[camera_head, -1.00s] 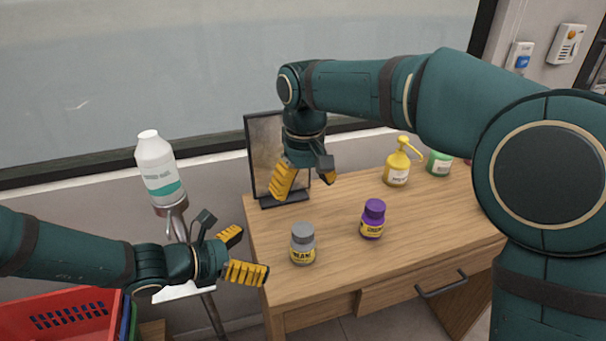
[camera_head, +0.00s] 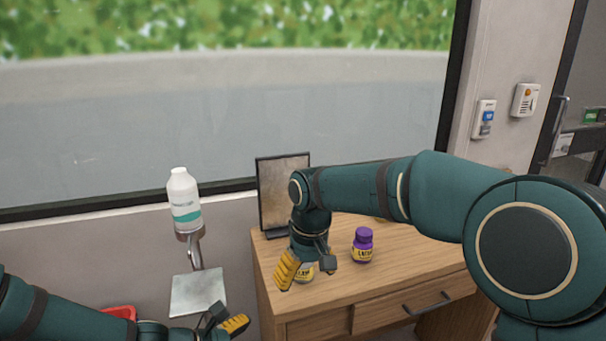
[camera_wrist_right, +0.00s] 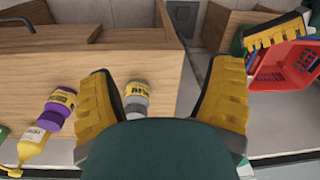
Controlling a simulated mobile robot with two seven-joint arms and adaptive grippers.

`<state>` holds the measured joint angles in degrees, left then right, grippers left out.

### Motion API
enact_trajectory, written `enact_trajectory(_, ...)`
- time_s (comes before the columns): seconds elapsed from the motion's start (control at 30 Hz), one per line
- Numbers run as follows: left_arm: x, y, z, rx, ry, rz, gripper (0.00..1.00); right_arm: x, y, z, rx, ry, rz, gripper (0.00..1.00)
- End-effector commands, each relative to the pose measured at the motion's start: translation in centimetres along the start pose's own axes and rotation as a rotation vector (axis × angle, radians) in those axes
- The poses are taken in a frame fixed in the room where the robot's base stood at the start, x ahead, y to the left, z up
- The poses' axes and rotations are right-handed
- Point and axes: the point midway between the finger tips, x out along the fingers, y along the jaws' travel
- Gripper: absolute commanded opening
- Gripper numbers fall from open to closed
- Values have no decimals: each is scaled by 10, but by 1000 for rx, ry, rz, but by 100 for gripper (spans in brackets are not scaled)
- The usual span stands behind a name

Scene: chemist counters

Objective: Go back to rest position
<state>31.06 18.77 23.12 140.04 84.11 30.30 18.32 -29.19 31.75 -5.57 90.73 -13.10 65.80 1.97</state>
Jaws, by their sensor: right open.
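My right gripper (camera_head: 306,266) is open and empty over the left part of the wooden desk in the head view. It hides most of a grey-capped bottle (camera_head: 305,274). In the right wrist view my right gripper (camera_wrist_right: 162,75) has its two yellow fingers spread, with the grey-capped bottle (camera_wrist_right: 136,92) between them in the picture; no contact shows. My left gripper (camera_head: 232,325) is low at the bottom edge of the head view, partly cut off, with one yellow finger clear. Part of the left gripper (camera_wrist_right: 278,33) also shows at the upper right of the wrist view.
The wooden desk (camera_head: 340,290) holds a purple bottle (camera_head: 363,248) and a dark-framed panel (camera_head: 284,195). A white bottle (camera_head: 185,208) stands on a holder left of the desk. A red basket (camera_wrist_right: 287,62) is near my left gripper. A window wall is behind.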

Motion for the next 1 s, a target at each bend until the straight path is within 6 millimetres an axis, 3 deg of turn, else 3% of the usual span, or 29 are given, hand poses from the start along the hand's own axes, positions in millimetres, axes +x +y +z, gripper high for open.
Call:
enact_trajectory(0.03,8,-10,-14,53,46,-46,91,28,7,3,20,-5,-20,81)
enact_trajectory(0.27,30,-55,-92,426,279,-274,91,149,23,34,136,38,-133,81)
enact_trajectory(0.4,40,-75,-141,743,391,-421,91,220,27,74,252,77,-200,81)
enact_trajectory(0.5,47,-83,-169,987,439,-508,91,261,26,110,348,107,-235,81)
enact_trajectory(0.63,59,-89,-194,1295,452,-592,91,296,20,156,471,142,-261,81)
enact_trajectory(0.8,73,-95,-207,1586,421,-638,91,316,13,200,587,177,-265,81)
enact_trajectory(1.0,79,-97,-210,1702,396,-646,91,321,10,216,631,194,-261,81)
